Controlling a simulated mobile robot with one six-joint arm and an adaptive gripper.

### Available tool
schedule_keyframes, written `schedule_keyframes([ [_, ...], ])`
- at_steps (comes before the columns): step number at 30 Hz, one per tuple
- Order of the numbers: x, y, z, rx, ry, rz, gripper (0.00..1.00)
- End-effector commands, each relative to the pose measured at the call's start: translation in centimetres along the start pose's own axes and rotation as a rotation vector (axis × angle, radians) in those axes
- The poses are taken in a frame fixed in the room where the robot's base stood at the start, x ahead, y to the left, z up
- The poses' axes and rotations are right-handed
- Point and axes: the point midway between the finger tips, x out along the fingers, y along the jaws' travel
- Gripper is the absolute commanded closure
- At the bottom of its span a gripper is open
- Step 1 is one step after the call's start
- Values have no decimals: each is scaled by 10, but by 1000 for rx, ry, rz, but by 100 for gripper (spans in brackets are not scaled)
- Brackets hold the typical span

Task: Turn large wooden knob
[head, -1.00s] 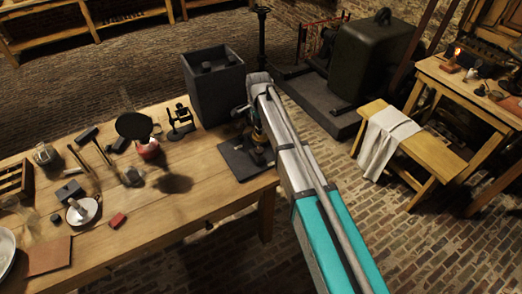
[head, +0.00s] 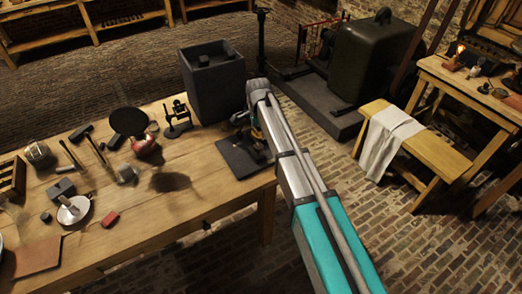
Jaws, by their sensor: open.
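A dark square base plate (head: 234,157) lies at the right end of the wooden table, beside the dark box. A device seems to stand on it, but my arm covers most of it. I cannot make out a large wooden knob. My gripper (head: 241,125) hangs at the end of my arm, above the plate's back part. It is small, dark and partly hidden by the arm. It is open, and whether it touches the device cannot be told.
The dark box (head: 214,86) stands close behind my gripper. Tools, a red flask (head: 145,147), a black round disc (head: 129,121) and a white dish (head: 73,210) crowd the table's left. The table's front right is clear. A bench (head: 428,150) with a cloth stands at right.

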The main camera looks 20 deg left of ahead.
Motion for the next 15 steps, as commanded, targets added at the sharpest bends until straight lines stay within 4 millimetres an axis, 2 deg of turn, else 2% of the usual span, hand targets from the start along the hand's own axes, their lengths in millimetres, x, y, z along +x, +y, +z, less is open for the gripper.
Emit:
schedule_keyframes([
  [1,8,0,0,0,0,0,5],
  [15,43,0,1,-1,0,0,5],
])
